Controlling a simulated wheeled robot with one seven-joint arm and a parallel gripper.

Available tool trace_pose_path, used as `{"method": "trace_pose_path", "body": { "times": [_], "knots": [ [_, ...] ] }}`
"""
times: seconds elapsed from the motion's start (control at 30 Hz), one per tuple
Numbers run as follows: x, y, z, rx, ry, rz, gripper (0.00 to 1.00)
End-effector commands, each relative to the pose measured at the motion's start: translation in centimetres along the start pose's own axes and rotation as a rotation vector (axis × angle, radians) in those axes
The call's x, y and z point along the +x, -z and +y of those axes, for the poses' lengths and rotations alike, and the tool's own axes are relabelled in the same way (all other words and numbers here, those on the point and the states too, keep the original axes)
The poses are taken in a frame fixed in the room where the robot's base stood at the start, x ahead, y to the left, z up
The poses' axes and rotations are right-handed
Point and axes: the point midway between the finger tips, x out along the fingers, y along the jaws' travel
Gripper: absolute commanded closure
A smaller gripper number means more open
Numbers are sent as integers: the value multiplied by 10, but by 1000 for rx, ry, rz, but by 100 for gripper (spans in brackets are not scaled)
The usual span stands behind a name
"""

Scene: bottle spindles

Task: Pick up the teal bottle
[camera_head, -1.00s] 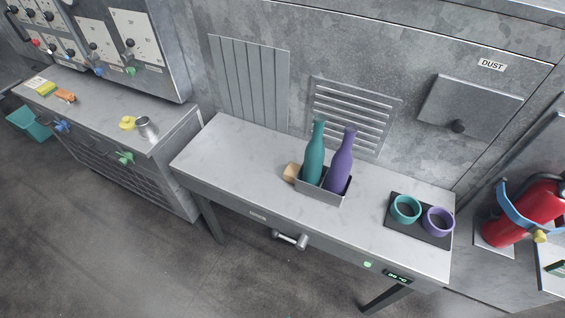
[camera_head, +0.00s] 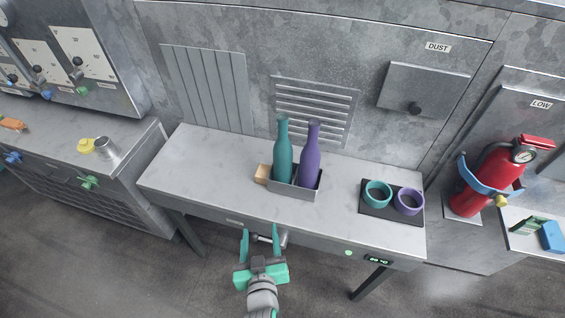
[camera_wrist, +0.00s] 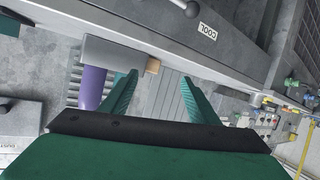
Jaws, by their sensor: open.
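The teal bottle (camera_head: 283,155) stands upright in a small grey open holder (camera_head: 292,189) on the bench. The purple bottle (camera_head: 310,155) stands close beside it on the right, in the same holder. My gripper (camera_head: 259,232) is in front of the bench's front edge, lower than the bottles and apart from them, with its jaws open and empty. In the wrist view, my gripper's fingers (camera_wrist: 158,82) are spread. The purple bottle (camera_wrist: 91,88) shows left of them; the teal bottle appears mostly hidden behind the left finger.
A small wooden block (camera_head: 262,174) sits left of the holder. A dark tray (camera_head: 385,212) with a teal ring (camera_head: 377,193) and a purple ring (camera_head: 410,202) lies to the right. The bench's left part is clear. A fire extinguisher (camera_head: 487,182) stands at far right.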

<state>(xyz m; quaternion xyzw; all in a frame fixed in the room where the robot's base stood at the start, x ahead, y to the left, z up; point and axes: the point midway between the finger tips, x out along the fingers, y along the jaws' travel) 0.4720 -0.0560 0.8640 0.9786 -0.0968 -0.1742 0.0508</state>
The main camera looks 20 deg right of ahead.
Motion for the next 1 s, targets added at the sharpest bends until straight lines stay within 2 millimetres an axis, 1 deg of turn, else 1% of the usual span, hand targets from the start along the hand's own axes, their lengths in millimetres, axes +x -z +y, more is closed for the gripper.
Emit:
{"method": "trace_pose_path", "body": {
  "times": [0.03,0.1,0.17,0.3,0.4,0.5,0.6,0.7,0.83,0.93,1.0],
  "knots": [
    [12,16,4,10,-23,5,45],
    [26,32,10,23,-59,-4,45],
    [36,47,16,40,-91,-11,45],
    [56,84,32,90,-168,-27,45],
    [65,109,43,134,-223,-41,45],
    [70,132,53,181,-270,-53,45],
    [72,150,61,223,-307,-62,45],
    [73,161,66,253,-331,-71,45],
    [75,167,70,272,-347,-78,45],
    [84,166,74,276,-351,-81,45],
    [94,164,77,275,-351,-82,45]
  ]
}}
